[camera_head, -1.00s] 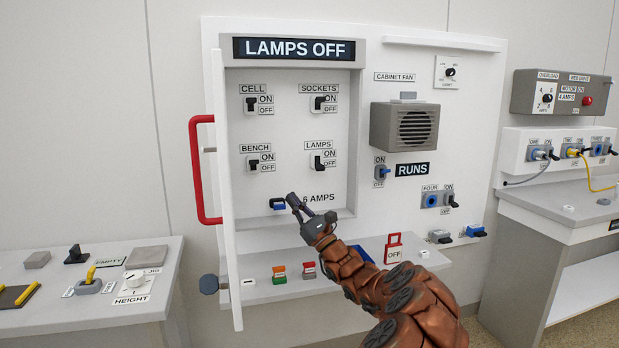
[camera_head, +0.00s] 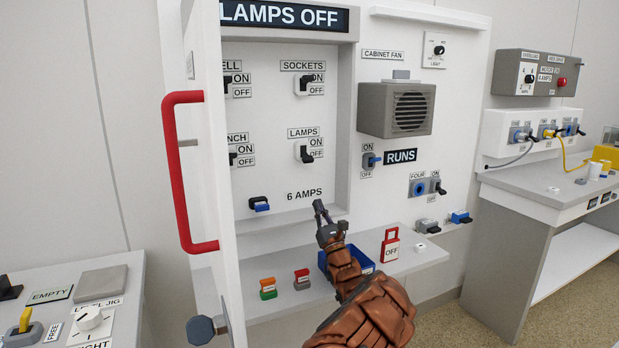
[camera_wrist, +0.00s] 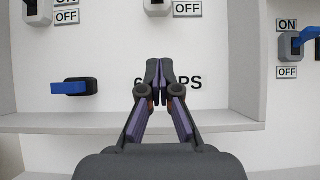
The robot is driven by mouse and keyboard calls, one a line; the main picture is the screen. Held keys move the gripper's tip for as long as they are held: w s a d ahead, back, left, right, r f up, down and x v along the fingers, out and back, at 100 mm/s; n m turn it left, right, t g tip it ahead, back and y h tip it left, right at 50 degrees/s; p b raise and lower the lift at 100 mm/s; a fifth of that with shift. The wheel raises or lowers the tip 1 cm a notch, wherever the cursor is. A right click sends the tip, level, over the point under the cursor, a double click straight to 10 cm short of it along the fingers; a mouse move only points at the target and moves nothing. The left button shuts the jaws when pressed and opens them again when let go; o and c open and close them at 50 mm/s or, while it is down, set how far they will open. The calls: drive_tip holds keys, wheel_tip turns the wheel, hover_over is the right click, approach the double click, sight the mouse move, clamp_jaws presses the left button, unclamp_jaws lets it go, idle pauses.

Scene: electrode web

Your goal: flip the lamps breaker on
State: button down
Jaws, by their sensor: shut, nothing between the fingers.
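The lamps breaker (camera_head: 304,151) is a white switch with a black lever on the cabinet's back panel, beside ON and OFF labels. Its lever sits low, toward OFF. The display (camera_head: 284,15) above reads LAMPS OFF. My gripper (camera_head: 320,208) is shut and empty, below the lamps breaker and near the 6 AMPS lettering. In the wrist view my fingertips (camera_wrist: 160,70) cover part of that lettering. Only the lower end of the lamps breaker (camera_wrist: 157,6) shows there, above the fingertips. I cannot tell how far the fingertips are from the panel.
The cabinet door with its red handle (camera_head: 178,172) stands open at the left. The sockets breaker (camera_head: 304,85) is above the lamps breaker. A blue-and-black part (camera_head: 259,204) sits on the panel lower left. A shelf below holds small coloured blocks, a blue tray (camera_head: 362,266) and a red OFF tag (camera_head: 391,246).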

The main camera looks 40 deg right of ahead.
sight(305, 156)
drive_tip(key=shift+w, duration=0.1)
drive_tip(key=w+d+r, duration=0.2)
drive_tip(key=w+r, duration=0.3)
drive_tip(key=r, duration=0.4)
drive_tip(key=shift+w+r+p, duration=0.3)
drive_tip(key=shift+r+p, duration=0.05)
drive_tip(key=shift+r, duration=0.05)
idle(0.3)
drive_tip(key=shift+r, duration=0.1)
idle(0.5)
